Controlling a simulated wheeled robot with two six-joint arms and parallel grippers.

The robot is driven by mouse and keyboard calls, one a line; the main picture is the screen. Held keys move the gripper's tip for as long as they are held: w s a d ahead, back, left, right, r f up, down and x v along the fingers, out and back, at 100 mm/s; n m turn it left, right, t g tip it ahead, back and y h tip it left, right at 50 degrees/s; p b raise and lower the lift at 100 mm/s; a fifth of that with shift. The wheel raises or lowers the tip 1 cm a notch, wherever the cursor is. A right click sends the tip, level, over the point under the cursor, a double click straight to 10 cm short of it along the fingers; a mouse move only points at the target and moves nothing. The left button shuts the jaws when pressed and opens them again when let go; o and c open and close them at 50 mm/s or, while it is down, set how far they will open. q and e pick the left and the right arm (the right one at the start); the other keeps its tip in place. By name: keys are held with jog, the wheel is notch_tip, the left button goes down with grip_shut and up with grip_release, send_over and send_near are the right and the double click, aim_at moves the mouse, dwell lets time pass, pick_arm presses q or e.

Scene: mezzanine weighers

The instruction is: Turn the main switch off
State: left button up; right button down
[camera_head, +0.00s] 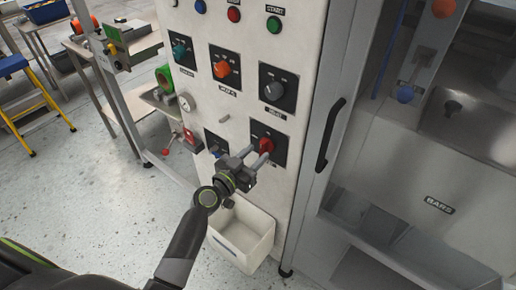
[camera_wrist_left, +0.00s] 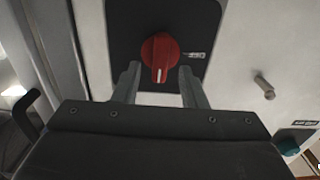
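The red rotary switch (camera_head: 265,146) sits on a black square plate (camera_head: 282,152) low on the white control panel. My left gripper (camera_head: 252,155) is in front of it with its fingers apart. In the left wrist view the red knob (camera_wrist_left: 161,58) shows close up, its white mark pointing down in that picture. The left gripper's fingertips (camera_wrist_left: 159,75) stand on either side of the knob's lower end, with a small gap seen at each side. Whether either finger touches it is not clear. My right gripper is not in view.
Above are a teal knob (camera_head: 179,50), an orange knob (camera_head: 222,68) and a dark grey knob (camera_head: 274,91). A white bin (camera_head: 240,232) is below the panel. A cabinet with a black handle (camera_head: 330,135) stands to the right. Open floor lies left.

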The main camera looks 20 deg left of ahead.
pick_arm(q)
jog(key=shift+x, duration=0.95)
grip_shut()
